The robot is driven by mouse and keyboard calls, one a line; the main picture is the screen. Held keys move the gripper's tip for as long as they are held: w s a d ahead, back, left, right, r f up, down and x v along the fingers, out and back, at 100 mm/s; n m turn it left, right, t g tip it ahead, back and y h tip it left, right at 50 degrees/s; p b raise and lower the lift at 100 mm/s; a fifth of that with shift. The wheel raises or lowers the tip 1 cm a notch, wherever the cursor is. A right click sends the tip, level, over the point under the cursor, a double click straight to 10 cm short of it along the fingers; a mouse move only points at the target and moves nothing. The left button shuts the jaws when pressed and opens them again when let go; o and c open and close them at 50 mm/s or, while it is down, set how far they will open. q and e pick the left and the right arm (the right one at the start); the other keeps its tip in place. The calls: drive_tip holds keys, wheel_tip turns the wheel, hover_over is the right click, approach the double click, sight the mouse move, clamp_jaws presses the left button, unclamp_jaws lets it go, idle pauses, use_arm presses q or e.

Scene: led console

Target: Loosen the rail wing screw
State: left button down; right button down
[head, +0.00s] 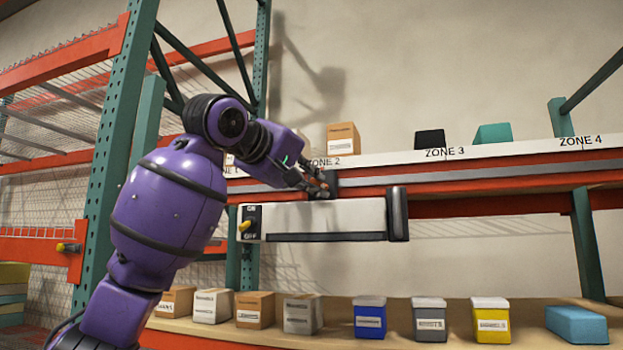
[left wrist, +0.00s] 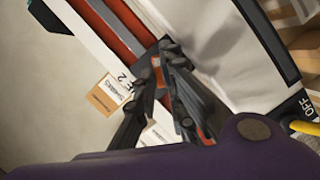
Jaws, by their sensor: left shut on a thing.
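The white console (head: 335,216) with a black right end hangs level below the shelf rail (head: 450,177). A dark bracket (head: 333,182) joins its top to the rail. My left gripper (head: 318,187) reaches in from the left, just above the console, at this bracket. My right gripper is not in view.
A yellow switch lever (head: 244,226) with ON and OFF marks is on the console's left end. The upper shelf carries zone labels and a cardboard box (head: 342,139). Boxes and lidded bins, including a blue bin (head: 370,318), stand on the lower shelf. A green upright (head: 112,130) stands behind my arm.

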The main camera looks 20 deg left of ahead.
use_arm(q)
drive_tip(key=shift+w+f+n+h, duration=0.1)
drive_tip(key=shift+f+n+h, duration=0.3)
drive_tip(key=shift+n, duration=0.8)
drive_tip(key=shift+f, duration=0.1)
drive_tip(key=n+t, duration=0.1)
drive_tip(key=n, duration=0.1)
drive_tip(key=shift+f+n, duration=0.2)
drive_tip(key=shift+n, duration=0.2)
drive_tip(key=c, duration=1.6)
unclamp_jaws()
drive_tip(key=shift+a+r, duration=0.1)
drive_tip(key=shift+r, duration=0.1)
drive_tip(key=shift+s+a+r, duration=0.1)
drive_tip(key=shift+s, duration=1.25)
drive_tip(key=shift+s+r, duration=0.1)
drive_tip(key=shift+s, duration=1.2)
